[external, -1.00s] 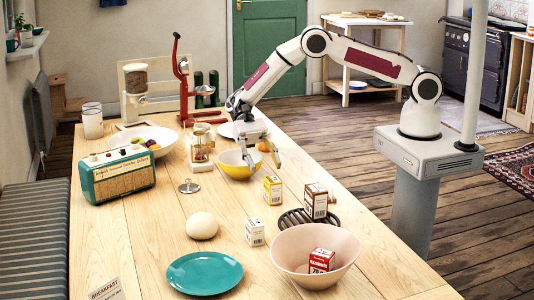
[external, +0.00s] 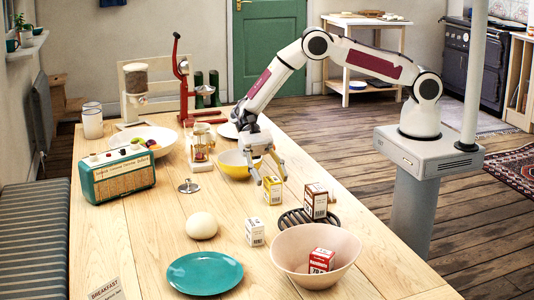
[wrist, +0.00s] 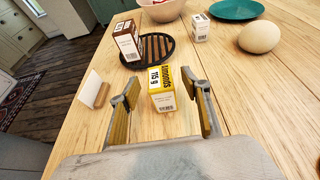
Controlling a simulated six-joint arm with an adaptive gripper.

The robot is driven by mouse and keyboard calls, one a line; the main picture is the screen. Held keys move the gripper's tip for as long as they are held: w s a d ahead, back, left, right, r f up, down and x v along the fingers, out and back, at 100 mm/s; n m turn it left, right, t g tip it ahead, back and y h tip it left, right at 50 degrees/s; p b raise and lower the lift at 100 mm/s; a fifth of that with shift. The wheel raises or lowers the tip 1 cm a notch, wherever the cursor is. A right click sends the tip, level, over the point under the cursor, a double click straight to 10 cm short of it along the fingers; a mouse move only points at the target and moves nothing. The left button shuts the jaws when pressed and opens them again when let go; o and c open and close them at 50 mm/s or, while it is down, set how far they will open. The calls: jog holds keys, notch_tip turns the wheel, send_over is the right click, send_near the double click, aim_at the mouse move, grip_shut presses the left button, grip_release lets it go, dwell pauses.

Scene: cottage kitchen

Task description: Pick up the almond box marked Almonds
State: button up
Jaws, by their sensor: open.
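The almond box (external: 272,190) is yellow and white and stands upright on the wooden table. In the wrist view the almond box (wrist: 161,90) shows the word Almonds on its top and sits between my two fingers. My gripper (external: 269,176) is open above and around the box in the external view. In the wrist view my gripper (wrist: 164,104) has one finger on each side of the box, with a gap visible on both sides. I see no contact with the box.
A brown and white box (external: 315,200) stands on a dark round trivet (external: 294,219) close by. A white box (external: 255,232), an egg (external: 201,226) and a pink bowl (external: 345,245) holding a red box (external: 321,261) are nearer the camera. A yellow bowl (external: 233,168) is just behind.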

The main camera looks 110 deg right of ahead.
jog(key=shift+a, duration=0.1)
dwell(0.4)
jog(key=c, duration=1.2)
jog(key=shift+c, duration=0.2)
notch_tip(320, 180, up, 10)
dwell(0.3)
